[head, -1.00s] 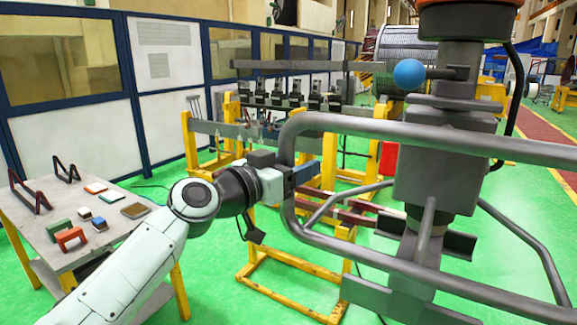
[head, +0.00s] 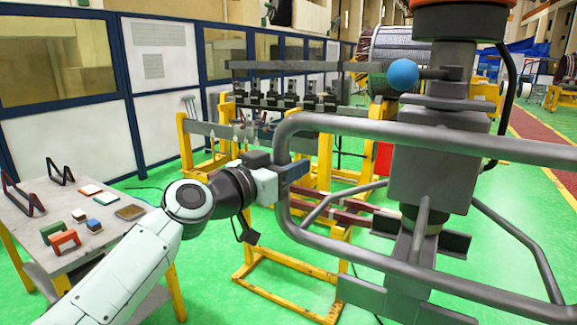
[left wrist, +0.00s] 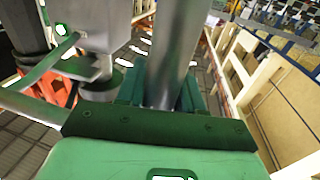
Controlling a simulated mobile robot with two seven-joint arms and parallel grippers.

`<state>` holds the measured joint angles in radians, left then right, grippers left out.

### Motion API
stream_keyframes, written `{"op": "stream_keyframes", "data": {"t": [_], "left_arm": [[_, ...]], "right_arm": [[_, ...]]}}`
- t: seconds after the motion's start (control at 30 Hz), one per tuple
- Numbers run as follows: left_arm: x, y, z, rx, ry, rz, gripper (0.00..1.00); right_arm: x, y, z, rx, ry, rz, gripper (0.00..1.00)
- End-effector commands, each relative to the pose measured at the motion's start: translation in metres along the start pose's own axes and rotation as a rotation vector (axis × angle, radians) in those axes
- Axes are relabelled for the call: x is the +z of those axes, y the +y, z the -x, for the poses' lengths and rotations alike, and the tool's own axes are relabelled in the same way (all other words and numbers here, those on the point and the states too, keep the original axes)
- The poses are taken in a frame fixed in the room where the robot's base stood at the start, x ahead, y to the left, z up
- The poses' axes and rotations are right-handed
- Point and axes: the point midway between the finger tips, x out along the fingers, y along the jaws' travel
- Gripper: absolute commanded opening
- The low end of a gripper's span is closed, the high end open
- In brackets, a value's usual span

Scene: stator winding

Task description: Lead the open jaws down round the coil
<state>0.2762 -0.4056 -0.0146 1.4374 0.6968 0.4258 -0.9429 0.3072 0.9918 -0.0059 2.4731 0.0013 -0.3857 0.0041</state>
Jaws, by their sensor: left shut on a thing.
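The coil (head: 279,205) is a thick grey bar bent into a long loop, with its rounded end at the middle of the head view and its two legs running off to the right. My left gripper (head: 290,173) is at that rounded end, shut on the bar, its jaws on both sides. In the left wrist view the grey bar (left wrist: 172,50) stands up between the green jaws of the same gripper (left wrist: 165,97). The far parts of the fingertips are hidden. My right gripper is not in view.
A grey column (head: 440,160) with a blue ball knob (head: 403,73) stands close behind the coil. Yellow stands (head: 187,145) with grey bars are beyond it. A table (head: 22,222) with small coloured blocks is at the left. Green floor is free between.

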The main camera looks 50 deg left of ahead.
Motion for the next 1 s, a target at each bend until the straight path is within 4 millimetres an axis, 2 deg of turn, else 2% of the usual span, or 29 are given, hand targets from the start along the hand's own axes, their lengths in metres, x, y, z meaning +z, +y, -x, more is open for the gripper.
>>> {"op": "stream_keyframes", "data": {"t": [0.7, 0.73, 0.8, 0.83, 1.0], "left_arm": [[-0.0001, -0.0001, 0.0001, 0.000, 0.000, 0.000, 0.00], [-0.0001, -0.0001, 0.0001, 0.000, 0.000, 0.000, 0.27], [-0.0001, -0.0001, 0.0001, 0.000, 0.000, 0.000, 0.04], [-0.0001, -0.0001, 0.0001, 0.000, 0.000, 0.000, 0.00], [-0.0001, -0.0001, 0.0001, 0.000, 0.000, 0.000, 0.00]], "right_arm": [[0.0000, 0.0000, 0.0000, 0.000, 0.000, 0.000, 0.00], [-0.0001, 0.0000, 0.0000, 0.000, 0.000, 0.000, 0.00], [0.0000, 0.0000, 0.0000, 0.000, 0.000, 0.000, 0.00], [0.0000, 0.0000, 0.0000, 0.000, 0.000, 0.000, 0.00], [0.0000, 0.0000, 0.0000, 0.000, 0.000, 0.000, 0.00]]}}
